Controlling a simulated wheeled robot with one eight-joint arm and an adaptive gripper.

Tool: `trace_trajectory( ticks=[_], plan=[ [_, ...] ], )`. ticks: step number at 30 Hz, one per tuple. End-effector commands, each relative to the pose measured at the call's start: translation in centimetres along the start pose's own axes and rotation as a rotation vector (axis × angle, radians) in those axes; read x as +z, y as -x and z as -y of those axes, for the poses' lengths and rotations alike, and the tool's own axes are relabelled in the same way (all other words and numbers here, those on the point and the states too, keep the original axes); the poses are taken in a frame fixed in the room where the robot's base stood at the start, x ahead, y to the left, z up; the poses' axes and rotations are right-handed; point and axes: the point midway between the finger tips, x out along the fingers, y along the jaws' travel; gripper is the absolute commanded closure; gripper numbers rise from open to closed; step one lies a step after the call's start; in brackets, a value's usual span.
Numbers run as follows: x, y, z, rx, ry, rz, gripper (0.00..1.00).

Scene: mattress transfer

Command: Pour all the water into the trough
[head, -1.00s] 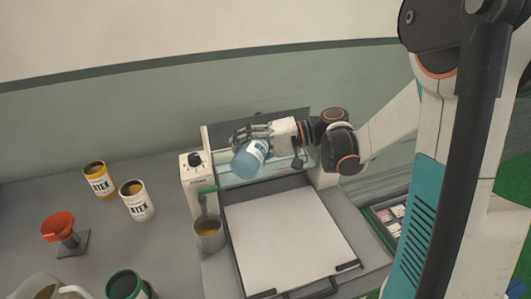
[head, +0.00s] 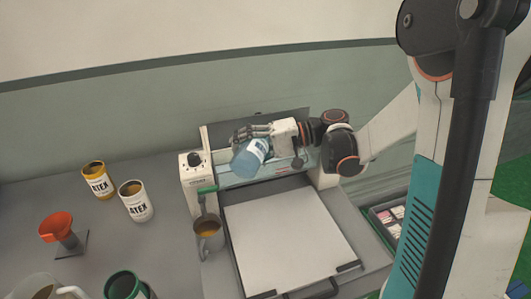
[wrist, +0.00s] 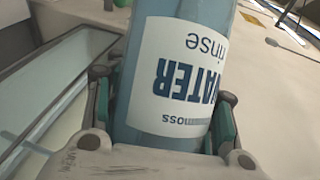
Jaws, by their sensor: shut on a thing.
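A blue bottle (head: 248,160) with a white label is held in my gripper (head: 254,132), tilted with one end low and to the left. In the wrist view the bottle (wrist: 178,70) fills the middle, its label reading WATER and rinse upside down, with the gripper's fingers (wrist: 165,110) on both sides of it. The trough (head: 284,172) is the pale, glassy long channel behind the white board, and the bottle is over its left part. The trough also shows at the left in the wrist view (wrist: 55,80). I cannot see any water flowing or the level inside.
A white panel (head: 290,235) lies in front of the trough.

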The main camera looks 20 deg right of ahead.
Motion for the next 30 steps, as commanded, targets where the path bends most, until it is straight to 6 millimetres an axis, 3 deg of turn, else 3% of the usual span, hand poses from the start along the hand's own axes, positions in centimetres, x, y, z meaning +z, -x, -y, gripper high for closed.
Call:
trace_trajectory(
  ticks=[30],
  plan=[
    [-0.05, -0.01, -0.17, -0.027, -0.053, 0.010, 0.94]
  ],
)
